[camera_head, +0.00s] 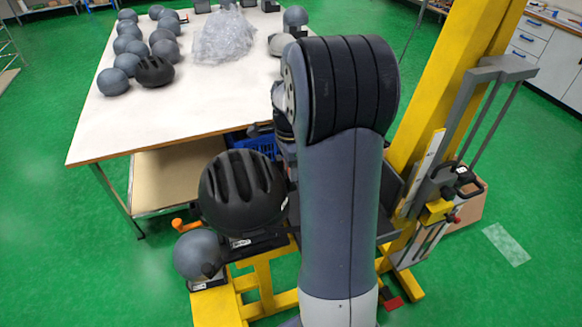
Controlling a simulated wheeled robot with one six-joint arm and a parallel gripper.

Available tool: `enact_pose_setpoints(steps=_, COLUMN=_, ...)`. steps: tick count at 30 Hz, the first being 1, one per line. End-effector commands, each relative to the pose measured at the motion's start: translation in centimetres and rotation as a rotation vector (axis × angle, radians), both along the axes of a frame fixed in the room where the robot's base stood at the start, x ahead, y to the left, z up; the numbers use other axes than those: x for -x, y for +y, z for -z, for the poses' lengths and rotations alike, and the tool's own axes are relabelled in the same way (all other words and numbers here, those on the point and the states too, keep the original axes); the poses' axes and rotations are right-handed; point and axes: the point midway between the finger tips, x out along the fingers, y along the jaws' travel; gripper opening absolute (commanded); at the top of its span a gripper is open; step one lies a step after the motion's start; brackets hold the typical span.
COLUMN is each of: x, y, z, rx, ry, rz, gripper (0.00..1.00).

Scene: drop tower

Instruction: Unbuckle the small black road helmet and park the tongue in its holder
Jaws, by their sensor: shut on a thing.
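A black vented helmet (238,188) sits upright on a dark mount at the yellow drop tower, just left of my arm. Its buckle, tongue and straps cannot be made out from here. A second, smaller-looking black helmet (154,71) lies on the white table among grey balls. I cannot tell the tongue holder apart. My arm rises in the middle of the view and bends away at the top. Its far end is hidden behind its own links, so my gripper and anything in it are not visible.
The yellow tower column (452,85) stands right of my arm. A grey headform (200,255) is mounted low at the left, beside an orange handle (185,225). The white table (110,128) holds several grey headforms and clear plastic wrap (224,38). Green floor is open at left.

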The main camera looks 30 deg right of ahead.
Motion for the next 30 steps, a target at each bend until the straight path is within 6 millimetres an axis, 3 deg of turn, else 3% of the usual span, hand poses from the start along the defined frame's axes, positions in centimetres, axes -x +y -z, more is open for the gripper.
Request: enact_pose_setpoints(steps=30, x=0.05, y=0.02, z=0.99, rx=0.0, ry=0.0, rz=0.0, gripper=0.12)
